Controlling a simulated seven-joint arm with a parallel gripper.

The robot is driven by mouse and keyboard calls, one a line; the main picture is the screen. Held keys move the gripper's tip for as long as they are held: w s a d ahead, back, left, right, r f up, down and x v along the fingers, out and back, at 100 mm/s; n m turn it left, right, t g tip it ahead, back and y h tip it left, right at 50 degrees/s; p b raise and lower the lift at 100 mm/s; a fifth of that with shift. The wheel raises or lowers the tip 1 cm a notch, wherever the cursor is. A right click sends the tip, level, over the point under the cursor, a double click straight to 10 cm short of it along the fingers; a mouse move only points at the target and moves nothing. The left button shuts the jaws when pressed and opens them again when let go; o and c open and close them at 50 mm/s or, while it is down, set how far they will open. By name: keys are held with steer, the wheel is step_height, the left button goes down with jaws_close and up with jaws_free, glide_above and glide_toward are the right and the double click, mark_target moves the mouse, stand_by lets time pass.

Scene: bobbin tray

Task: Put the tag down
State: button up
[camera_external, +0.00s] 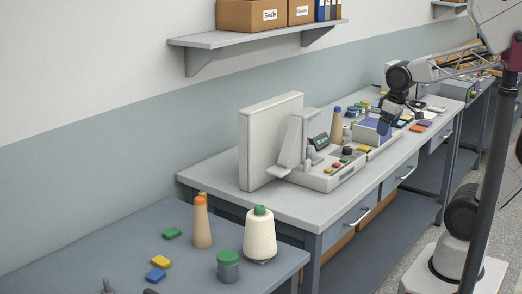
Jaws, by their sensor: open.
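My gripper (384,128) is small in the picture, at the far part of the long bench, pointing down beside a blue-topped tray (367,133). It is open. I cannot make out a tag in or under it at this size. Small flat orange pieces (418,128) lie on the bench just right of the gripper, apart from it. I cannot tell whether any of them is the tag.
A grey panel (268,140) and a console with buttons (335,172) stand on the long bench (300,208). A tan cone (336,127) stands behind the console. The near table (110,235) holds cones, a green-lidded jar (228,267) and coloured blocks (160,261).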

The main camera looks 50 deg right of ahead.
steer(key=w+a+f+n+g, duration=0.1)
steer(key=w+a+n, duration=0.4)
steer(key=w+a, duration=1)
steer(key=w+a+f+n, duration=0.1)
steer(key=w+a+n, duration=0.3)
steer(key=w+a, duration=1.05)
steer(key=w+a+f+n+g, duration=0.1)
steer(key=w+a+f+n, duration=0.1)
steer(key=w+a+f, duration=0.45)
steer(key=w+a+f+n, duration=0.2)
steer(key=w+a, duration=0.1)
steer(key=a, duration=0.6)
steer(key=a+f+n, duration=0.1)
steer(key=a+f, duration=0.3)
steer(key=a, duration=0.3)
steer(key=w+a+f+n, duration=0.1)
steer(key=a+f, duration=0.4)
steer(key=a, duration=0.2)
steer(key=a+f+n, duration=0.2)
steer(key=a+f, duration=0.3)
steer(key=a, duration=0.2)
steer(key=shift+w+a+g, duration=0.15)
steer(key=shift+g, duration=0.15)
steer(key=shift+a+f, duration=0.2)
steer(key=shift+a, duration=0.05)
